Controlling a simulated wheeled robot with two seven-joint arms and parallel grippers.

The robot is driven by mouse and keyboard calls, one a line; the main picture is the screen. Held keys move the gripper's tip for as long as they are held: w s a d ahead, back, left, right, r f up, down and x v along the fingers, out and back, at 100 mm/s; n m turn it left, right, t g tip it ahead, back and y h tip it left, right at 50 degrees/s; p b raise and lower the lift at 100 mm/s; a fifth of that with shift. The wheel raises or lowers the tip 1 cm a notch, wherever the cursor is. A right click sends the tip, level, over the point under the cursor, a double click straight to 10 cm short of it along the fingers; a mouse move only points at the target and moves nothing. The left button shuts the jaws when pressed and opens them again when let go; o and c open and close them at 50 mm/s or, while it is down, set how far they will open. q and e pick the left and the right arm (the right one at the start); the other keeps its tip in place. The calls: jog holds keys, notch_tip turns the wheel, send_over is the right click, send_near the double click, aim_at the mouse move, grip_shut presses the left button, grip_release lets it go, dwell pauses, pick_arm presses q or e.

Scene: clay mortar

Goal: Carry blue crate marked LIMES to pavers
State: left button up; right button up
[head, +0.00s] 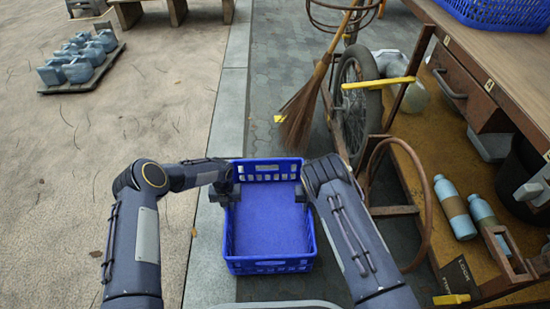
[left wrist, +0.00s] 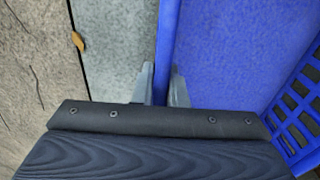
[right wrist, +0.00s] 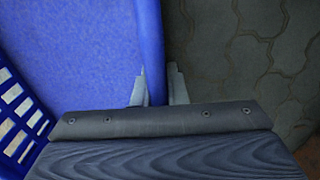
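An empty blue crate (head: 268,222) with slotted end walls is in front of me in the head view, held between my two arms. No LIMES marking is readable. My left gripper (head: 227,190) is at the crate's left wall; in the left wrist view its fingers (left wrist: 162,88) straddle the blue rim (left wrist: 167,40). My right gripper (head: 303,190) is at the right wall; in the right wrist view its fingers (right wrist: 157,88) straddle the rim (right wrist: 149,40). Both look closed on the walls. Grey pavers (head: 275,60) lie ahead and below, right of a pale kerb strip (head: 230,90).
A wooden workbench (head: 500,60) with bottles (head: 455,208) on its lower shelf stands at the right. A cart wheel (head: 358,105) and a broom (head: 305,105) stand ahead right. Blue jugs (head: 78,60) sit on a pallet at far left. The pale ground at left is open.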

pick_arm(q)
jog(key=o, duration=0.4)
jog(key=shift+r, duration=0.1)
pick_arm(e)
jog(key=o, duration=0.4)
pick_arm(q)
notch_tip(320, 180, up, 12)
jog(key=shift+f, duration=0.1)
pick_arm(e)
notch_tip(320, 180, up, 12)
jog(key=shift+r, duration=0.1)
dwell(0.5)
